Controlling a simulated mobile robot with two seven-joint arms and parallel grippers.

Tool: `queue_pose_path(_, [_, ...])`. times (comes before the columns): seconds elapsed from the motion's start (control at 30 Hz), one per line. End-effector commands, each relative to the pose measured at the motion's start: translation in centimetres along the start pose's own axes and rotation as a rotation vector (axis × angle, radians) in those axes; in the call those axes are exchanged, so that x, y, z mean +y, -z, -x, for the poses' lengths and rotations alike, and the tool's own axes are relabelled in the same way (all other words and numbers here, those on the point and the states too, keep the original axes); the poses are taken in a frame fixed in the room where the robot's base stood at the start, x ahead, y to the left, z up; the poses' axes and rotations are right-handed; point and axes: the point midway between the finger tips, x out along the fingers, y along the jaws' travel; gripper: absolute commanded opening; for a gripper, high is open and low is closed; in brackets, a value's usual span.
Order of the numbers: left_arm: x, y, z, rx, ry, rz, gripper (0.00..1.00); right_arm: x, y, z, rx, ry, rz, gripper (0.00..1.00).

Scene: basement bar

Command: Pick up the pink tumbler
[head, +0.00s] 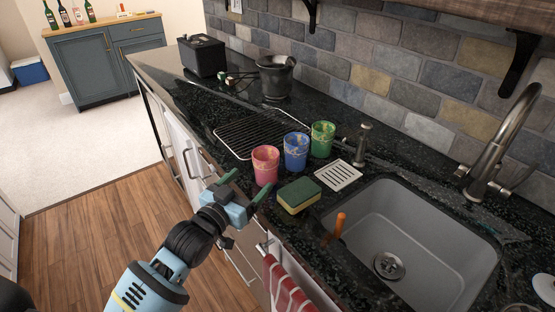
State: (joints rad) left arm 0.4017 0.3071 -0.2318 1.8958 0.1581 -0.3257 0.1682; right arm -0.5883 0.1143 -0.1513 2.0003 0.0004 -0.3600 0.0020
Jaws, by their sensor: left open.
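The pink tumbler (265,166) stands upright on the black counter, near its front edge. A blue tumbler (296,152) and a green tumbler (322,139) stand in a row behind it to the right. My left gripper (246,184) is open and empty at the counter's front edge, just in front of and to the left of the pink tumbler. One green finger lies left of the tumbler and the other close below its base in the picture. I cannot tell whether that finger touches it. My right gripper is not in view.
A sponge (299,195) lies right of the pink tumbler, with a white slotted dish (338,175) behind. A wire rack (250,135) lies behind left. The sink (420,240) is at right, with an orange-handled item (339,225). A striped towel (285,290) hangs in front.

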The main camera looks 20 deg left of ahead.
Motion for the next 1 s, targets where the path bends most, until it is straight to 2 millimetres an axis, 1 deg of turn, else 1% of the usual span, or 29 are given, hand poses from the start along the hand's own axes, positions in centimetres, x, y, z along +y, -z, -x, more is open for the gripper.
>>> queue_pose_path(0.27, [0.0, 0.1, -0.2, 0.002, 0.0, 0.0, 0.8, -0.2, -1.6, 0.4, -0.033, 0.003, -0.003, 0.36])
queue_pose_path(0.4, [0.0, 0.1, -1.2, 0.003, 0.0, 0.0, 0.8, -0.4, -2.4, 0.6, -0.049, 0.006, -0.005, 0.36])
queue_pose_path(0.53, [0.0, 0.2, -2.4, 0.003, 0.0, 0.0, 0.8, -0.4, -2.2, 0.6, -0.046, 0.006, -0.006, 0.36])
queue_pose_path(0.77, [0.1, 0.2, -3.1, 0.002, 0.0, 0.0, 0.8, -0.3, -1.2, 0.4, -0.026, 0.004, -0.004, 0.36])
queue_pose_path(1.0, [0.4, 0.6, -6.1, 0.005, 0.0, -0.001, 0.8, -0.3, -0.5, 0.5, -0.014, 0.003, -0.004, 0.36])
